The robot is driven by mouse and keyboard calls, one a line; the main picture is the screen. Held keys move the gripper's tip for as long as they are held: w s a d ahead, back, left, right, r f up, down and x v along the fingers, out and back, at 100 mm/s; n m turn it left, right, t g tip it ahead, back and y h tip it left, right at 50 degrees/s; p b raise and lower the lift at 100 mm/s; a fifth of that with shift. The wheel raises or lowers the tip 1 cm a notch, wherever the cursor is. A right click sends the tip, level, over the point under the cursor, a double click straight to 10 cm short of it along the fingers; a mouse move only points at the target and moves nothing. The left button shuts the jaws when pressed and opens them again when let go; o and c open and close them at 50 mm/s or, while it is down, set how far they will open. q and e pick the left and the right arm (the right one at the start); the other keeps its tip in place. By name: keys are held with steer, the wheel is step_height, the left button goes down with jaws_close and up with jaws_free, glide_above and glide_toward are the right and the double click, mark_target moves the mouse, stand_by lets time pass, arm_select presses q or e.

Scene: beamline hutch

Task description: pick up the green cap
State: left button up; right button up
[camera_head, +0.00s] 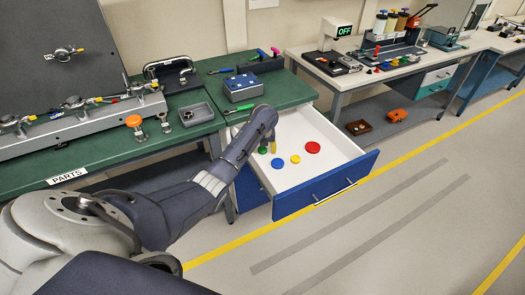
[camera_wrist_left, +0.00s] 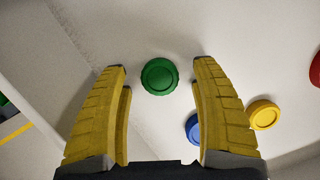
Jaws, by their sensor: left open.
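The green cap (camera_head: 262,150) lies on the white floor of the open drawer (camera_head: 348,152), partly hidden by my left gripper in the head view. In the left wrist view the round, ridged green cap (camera_wrist_left: 159,76) shows between my yellow fingertips. My left gripper (camera_wrist_left: 161,66) is open and empty, pointing down over the drawer, with a gap on both sides of the cap. How high the fingertips are above the cap is hard to tell. In the head view the left gripper (camera_head: 268,147) shows small at the arm's end. My right gripper is not in view.
A blue cap (camera_head: 277,163), a yellow cap (camera_head: 295,159) and a red cap (camera_head: 313,147) lie nearby in the drawer. The blue cap (camera_wrist_left: 193,128) is partly behind the right finger in the wrist view. The drawer's blue front (camera_head: 325,187) and the green bench (camera_head: 200,132) border this space.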

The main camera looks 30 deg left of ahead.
arm_select(q)
steer(key=shift+o, duration=0.3)
steer(key=c, duration=1.1)
steer(key=shift+o, duration=0.2)
